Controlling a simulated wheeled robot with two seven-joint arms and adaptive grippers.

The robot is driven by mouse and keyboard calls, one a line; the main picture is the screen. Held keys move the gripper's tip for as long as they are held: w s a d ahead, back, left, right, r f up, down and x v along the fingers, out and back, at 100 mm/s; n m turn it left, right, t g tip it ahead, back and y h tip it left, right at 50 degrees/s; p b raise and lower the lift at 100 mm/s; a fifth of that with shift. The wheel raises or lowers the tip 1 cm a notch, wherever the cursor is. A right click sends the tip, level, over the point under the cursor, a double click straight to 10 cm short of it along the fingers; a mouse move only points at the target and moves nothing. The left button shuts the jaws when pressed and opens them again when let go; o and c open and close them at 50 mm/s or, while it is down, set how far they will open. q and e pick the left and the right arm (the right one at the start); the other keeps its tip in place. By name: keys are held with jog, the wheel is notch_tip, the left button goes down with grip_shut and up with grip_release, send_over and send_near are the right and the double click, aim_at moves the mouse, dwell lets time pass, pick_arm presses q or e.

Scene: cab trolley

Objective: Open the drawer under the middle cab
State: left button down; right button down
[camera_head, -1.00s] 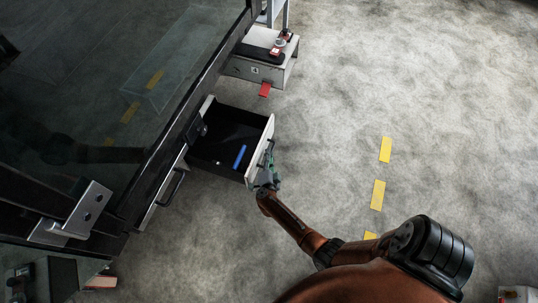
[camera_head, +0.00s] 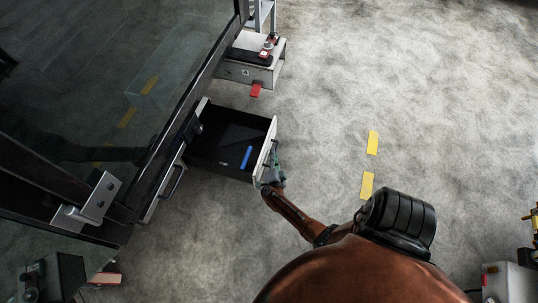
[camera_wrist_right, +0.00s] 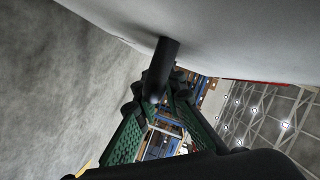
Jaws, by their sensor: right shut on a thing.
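The drawer (camera_head: 222,172) under the cab is pulled out and shows its dark inside, with a blue object (camera_head: 246,157) lying in it. Its pale front (camera_head: 263,148) faces right, and it fills the top of the right wrist view (camera_wrist_right: 240,35). My right gripper (camera_head: 272,170) is at the drawer's front, shut on the black handle (camera_wrist_right: 160,70). In the right wrist view its green-padded fingers (camera_wrist_right: 158,110) meet around the handle bar. My left gripper is not in view.
A second closed drawer with a black handle (camera_head: 172,181) is at lower left. The glazed cab (camera_head: 80,90) stands on the left. A grey box (camera_head: 252,62) stands behind the open drawer. The floor to the right is clear, with yellow marks (camera_head: 372,143).

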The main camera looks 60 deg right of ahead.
jog(key=shift+a+f, duration=0.1)
jog(key=shift+a, duration=0.15)
jog(key=c, duration=2.3)
grip_release()
jog(key=shift+c, duration=0.2)
jog(key=shift+o, duration=0.2)
jog(key=shift+d, duration=0.1)
jog(key=v, duration=0.7)
jog(key=shift+a, duration=0.25)
jog(key=shift+s, duration=0.1)
